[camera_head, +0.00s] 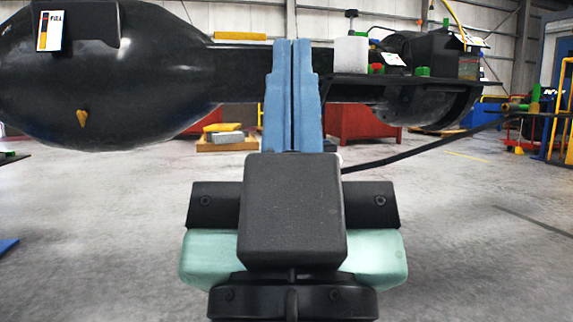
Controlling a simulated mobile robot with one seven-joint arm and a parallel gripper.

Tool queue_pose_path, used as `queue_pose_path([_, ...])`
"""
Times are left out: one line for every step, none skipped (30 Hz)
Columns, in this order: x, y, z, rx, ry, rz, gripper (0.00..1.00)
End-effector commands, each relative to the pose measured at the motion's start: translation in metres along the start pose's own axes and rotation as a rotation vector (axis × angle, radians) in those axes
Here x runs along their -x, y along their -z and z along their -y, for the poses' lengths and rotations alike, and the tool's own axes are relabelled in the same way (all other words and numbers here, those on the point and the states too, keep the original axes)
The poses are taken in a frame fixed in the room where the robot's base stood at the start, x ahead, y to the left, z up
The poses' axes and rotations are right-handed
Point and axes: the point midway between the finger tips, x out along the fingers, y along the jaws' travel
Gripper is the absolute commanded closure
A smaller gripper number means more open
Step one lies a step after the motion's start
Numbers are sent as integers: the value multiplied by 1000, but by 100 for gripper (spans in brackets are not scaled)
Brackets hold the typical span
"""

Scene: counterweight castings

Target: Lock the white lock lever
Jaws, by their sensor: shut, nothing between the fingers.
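My gripper (291,45) points forward in the middle of the view, its two blue fingers shut together with nothing between them. The fingertips overlap a dark beam in the picture; I cannot tell whether they touch it. A white block-like part (351,50) stands on the black shelf just right of the fingertips, apart from them in the picture. It is the only plain white part that could be the white lock lever, but its lever shape and its position are not clear from here.
A large glossy black rounded body (110,80) fills the upper left, with a yellow bar (240,36) on the beam beside it. The black shelf (345,88) also carries small green and red parts and a black box (432,52). A dark cable crosses at right. The grey floor is open.

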Motion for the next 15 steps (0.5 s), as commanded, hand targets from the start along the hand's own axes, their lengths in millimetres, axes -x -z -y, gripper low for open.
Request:
queue_pose_path([-18,18,0,-1,0,-1,100])
queue_pose_path([-25,24,0,-1,0,-1,100])
queue_pose_path([-34,32,0,-1,0,-1,100])
queue_pose_path([-41,39,-1,-2,0,-1,100])
queue_pose_path([-48,46,-1,-2,0,-1,100])
queue_pose_path([-58,56,-1,-3,0,-1,100])
queue_pose_path([-66,63,-1,-3,0,-1,100])
queue_pose_path([-74,70,-1,-4,0,-1,100])
queue_pose_path([-84,80,-1,-4,0,-1,100])
queue_pose_path([-91,87,-1,-5,0,-1,100])
queue_pose_path([-99,94,-1,-5,0,-1,100])
queue_pose_path([-108,103,-1,-6,0,-1,100])
queue_pose_path([-116,110,-2,-6,0,-1,100])
queue_pose_path([-123,117,-2,-7,0,-1,100])
queue_pose_path([-133,126,-2,-7,0,0,100])
